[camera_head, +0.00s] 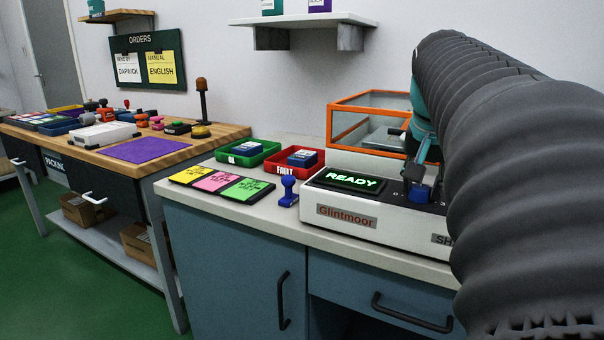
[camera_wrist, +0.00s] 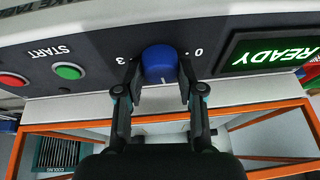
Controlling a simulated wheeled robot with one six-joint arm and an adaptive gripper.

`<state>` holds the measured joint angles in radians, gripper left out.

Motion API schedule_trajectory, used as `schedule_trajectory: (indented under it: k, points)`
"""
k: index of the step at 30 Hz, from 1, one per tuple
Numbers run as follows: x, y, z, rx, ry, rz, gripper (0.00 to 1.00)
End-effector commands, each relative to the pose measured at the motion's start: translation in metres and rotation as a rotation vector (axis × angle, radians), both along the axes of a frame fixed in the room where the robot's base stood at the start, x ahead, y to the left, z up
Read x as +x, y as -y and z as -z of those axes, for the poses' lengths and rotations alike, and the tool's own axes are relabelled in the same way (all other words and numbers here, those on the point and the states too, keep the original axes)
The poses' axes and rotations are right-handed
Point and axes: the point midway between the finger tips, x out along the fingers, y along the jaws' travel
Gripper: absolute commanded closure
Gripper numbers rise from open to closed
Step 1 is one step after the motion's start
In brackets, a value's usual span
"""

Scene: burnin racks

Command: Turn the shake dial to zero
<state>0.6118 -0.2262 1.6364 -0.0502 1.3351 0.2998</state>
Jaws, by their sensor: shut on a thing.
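The blue shake dial (camera_wrist: 159,60) sits on the dark panel of the white Glintmoor machine (camera_head: 345,223). It also shows in the head view (camera_head: 419,194), partly under my arm. In the wrist view, upside down, "3" is left of the dial and "0" right. A small pale mark shows on the dial's lower side, between the two figures. My gripper (camera_wrist: 159,78) is shut on the dial, one finger on each side. The machine's screen (camera_head: 350,180) reads READY in green.
A green START button (camera_wrist: 68,72) and a red button (camera_wrist: 13,80) are on the same panel. An orange-framed clear box (camera_head: 367,112) stands behind the machine. A blue stamp (camera_head: 288,191), red FAULT tray (camera_head: 294,168) and green tray (camera_head: 247,158) are to its left.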

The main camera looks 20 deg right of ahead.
Motion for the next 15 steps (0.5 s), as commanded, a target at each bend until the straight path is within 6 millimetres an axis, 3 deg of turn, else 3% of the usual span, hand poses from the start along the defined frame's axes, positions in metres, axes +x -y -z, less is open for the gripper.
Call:
schedule_trajectory:
  k: [15]
  points:
    - [-0.0013, 0.0024, 0.0013, 0.003, -0.004, -0.487, 0.97]
